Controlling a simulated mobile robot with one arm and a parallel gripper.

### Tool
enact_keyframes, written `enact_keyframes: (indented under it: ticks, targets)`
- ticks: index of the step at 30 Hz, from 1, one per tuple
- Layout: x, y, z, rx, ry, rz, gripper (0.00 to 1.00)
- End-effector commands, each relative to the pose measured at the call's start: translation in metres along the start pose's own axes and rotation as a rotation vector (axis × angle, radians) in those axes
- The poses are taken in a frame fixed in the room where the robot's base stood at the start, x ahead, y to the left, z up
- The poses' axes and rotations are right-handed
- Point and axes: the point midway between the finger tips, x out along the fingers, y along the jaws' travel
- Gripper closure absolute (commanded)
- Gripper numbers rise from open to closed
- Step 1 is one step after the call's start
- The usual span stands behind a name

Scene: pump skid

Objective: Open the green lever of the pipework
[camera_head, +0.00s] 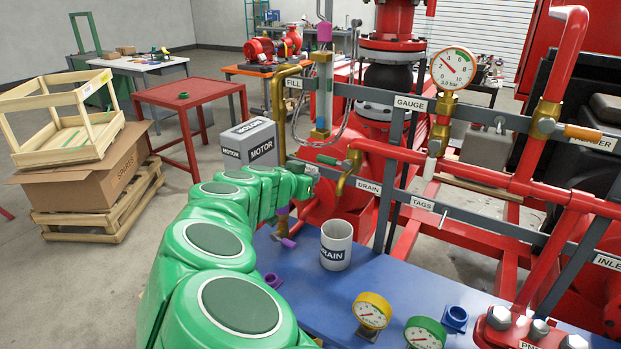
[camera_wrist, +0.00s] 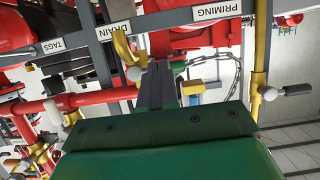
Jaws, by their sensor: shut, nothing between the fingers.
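The green lever (camera_head: 327,160) points left from a brass valve (camera_head: 349,168) by the DRAIN label, at the left end of a red pipe. In the wrist view a brass fitting (camera_wrist: 123,48) shows below the DRAIN label, and a small green piece (camera_wrist: 178,66), possibly the lever, shows just beyond my fingers. My gripper (camera_head: 312,171) is just below and left of the lever in the head view. In the wrist view its dark fingers (camera_wrist: 160,75) are together with nothing between them. I cannot tell whether they touch the lever; the fingers and wrist hide part of it.
A grey DRAIN cup (camera_head: 336,246), gauges (camera_head: 371,311) and a purple-handled valve (camera_head: 287,241) are around the blue bench (camera_head: 310,275). A grey rail (camera_head: 375,190) and chain (camera_wrist: 226,85) are close to my gripper. A MOTOR box (camera_head: 250,143) is left.

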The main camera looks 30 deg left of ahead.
Motion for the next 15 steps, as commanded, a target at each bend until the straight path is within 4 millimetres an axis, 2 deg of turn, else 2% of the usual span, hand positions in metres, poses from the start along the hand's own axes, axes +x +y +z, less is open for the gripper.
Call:
enact_keyframes:
  ticks: [15]
  targets:
    - [0.027, 0.002, 0.0, 0.0, -0.001, 0.002, 1.0]
